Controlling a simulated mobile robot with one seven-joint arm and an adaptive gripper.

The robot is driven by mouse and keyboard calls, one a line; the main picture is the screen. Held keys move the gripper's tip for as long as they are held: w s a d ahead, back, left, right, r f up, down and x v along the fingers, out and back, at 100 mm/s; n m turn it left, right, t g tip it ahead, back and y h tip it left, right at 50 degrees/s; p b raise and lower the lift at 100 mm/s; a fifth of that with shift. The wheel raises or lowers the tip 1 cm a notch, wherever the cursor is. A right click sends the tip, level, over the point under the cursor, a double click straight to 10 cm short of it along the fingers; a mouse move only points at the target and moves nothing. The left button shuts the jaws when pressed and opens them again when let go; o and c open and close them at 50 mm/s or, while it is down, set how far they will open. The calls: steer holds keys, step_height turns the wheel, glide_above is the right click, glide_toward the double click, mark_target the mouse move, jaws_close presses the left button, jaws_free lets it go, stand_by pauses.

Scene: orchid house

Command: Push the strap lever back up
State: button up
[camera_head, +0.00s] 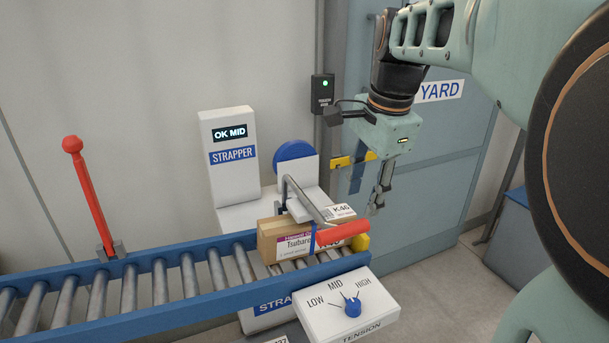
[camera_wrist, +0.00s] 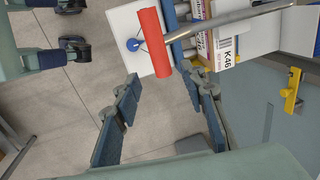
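The strap lever is a grey metal bar (camera_head: 308,203) with a red grip (camera_head: 342,231). It lies low across the parcel at the strapper (camera_head: 232,160), with the grip at the conveyor's right end. The wrist view shows its red grip (camera_wrist: 154,45) and bar (camera_wrist: 238,22) near the top. My gripper (camera_head: 378,205) hangs to the right of and slightly above the grip, apart from it. In the wrist view my gripper (camera_wrist: 165,85) is open and empty, its fingertips either side of the grip's near end. The parcel (camera_head: 283,241) has a blue strap around it.
A separate red lever (camera_head: 90,195) stands upright at the left of the roller conveyor (camera_head: 150,285). A tension box (camera_head: 348,306) with a blue knob sits in front, pointer near MID. The strapper display reads "OK MID". A YARD door (camera_head: 425,140) with a yellow latch is behind my gripper.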

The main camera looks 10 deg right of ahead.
mark_target(355, 223)
steer(key=f, duration=0.3)
steer(key=w+f, duration=0.1)
steer(key=f, duration=0.2)
steer(key=w+f+b, duration=0.1)
steer(key=f, duration=0.2)
steer(key=shift+a+f, duration=0.3)
steer(key=shift+f, duration=0.1)
jaws_close()
